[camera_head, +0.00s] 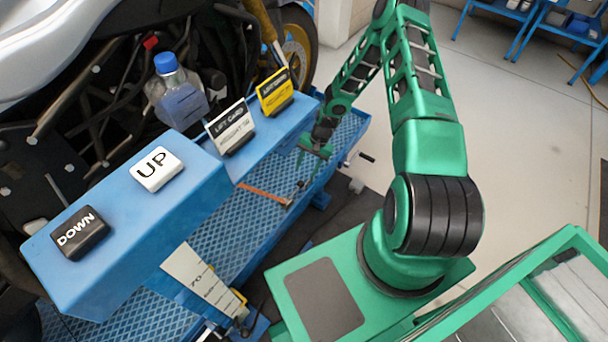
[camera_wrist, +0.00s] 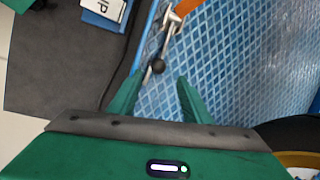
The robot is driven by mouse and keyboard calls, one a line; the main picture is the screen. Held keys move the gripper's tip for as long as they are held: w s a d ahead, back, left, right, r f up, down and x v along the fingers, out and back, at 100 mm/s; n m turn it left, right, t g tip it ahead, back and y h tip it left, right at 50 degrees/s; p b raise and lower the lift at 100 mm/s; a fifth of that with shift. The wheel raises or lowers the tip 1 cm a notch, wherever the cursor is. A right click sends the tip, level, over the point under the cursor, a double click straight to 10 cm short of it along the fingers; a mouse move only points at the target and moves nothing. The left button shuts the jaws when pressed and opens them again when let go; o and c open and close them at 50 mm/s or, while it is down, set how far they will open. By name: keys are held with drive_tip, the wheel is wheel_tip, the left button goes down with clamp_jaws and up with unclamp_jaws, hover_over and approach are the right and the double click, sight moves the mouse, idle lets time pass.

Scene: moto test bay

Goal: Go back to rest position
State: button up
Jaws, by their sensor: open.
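My gripper (camera_wrist: 160,92) is open and empty in the wrist view, its two green fingers apart above the blue lift platform (camera_wrist: 240,60). A small lever with a dark ball end (camera_wrist: 158,67) shows between and beyond the fingertips. An orange strip (camera_wrist: 188,7) joins it at the top. In the head view my green arm reaches up and away, and my gripper (camera_head: 318,150) hangs over the blue platform (camera_head: 262,222), small and partly unclear. The orange strip (camera_head: 262,194) lies to the left below it.
A motorcycle (camera_head: 110,90) stands behind.

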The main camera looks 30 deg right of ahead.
drive_tip(key=shift+d+r, duration=0.15)
drive_tip(key=shift+r, duration=0.15)
idle(0.4)
drive_tip(key=s+d+r+n+h, duration=0.1)
drive_tip(key=s+d+r, duration=0.25)
drive_tip(key=r, duration=0.85)
drive_tip(key=s+d+r+n+g+h, duration=0.1)
drive_tip(key=s+d+r+h, duration=0.2)
drive_tip(key=r, duration=0.9)
drive_tip(key=s+d+r+n, duration=0.1)
drive_tip(key=s+d+r, duration=0.25)
drive_tip(key=r, duration=0.75)
drive_tip(key=s+a+r, duration=0.2)
drive_tip(key=s+r, duration=0.6)
drive_tip(key=s, duration=0.4)
drive_tip(key=s+a+r+t, duration=0.1)
drive_tip(key=s+a+r, duration=0.1)
drive_tip(key=s+r, duration=0.6)
drive_tip(key=s, duration=0.4)
drive_tip(key=shift+r+n+y, duration=0.3)
drive_tip(key=shift+r, duration=0.1)
drive_tip(key=shift+s+d, duration=0.1)
